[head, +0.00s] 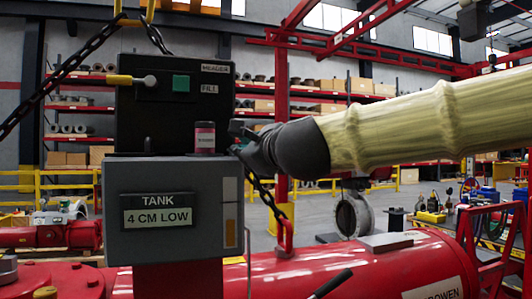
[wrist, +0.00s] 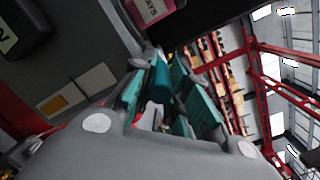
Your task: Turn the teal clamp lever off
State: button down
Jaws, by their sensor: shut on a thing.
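The teal clamp lever (wrist: 160,80) shows in the wrist view as a dark teal piece between the two teal-padded fingers of my gripper (wrist: 158,66). The fingers are closed on it, and its lower end is partly hidden by them. In the head view my gripper (head: 240,140) is at the right side of the black and grey control box, and the lever is hidden there. The grey box front (head: 170,176) bears a sign (head: 157,210) reading "TANK 4 CM LOW".
A small pink-labelled can (head: 204,138) stands on the grey box, close left of my gripper; it also shows in the wrist view (wrist: 150,10). Chains (head: 75,70) hang around the box. A red tank (head: 340,265) lies below. Open floor and shelves are behind.

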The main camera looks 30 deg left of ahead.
jog(key=shift+s+a, duration=0.1)
jog(key=shift+s, duration=0.05)
jog(key=shift+r, duration=0.1)
dwell(0.3)
jog(key=c, duration=1.3)
grip_release()
jog(key=shift+a, duration=0.1)
jog(key=shift+c, duration=0.2)
jog(key=shift+d, duration=0.2)
jog(key=v, duration=1.1)
jog(key=shift+s+d, duration=0.25)
jog(key=shift+s, duration=0.15)
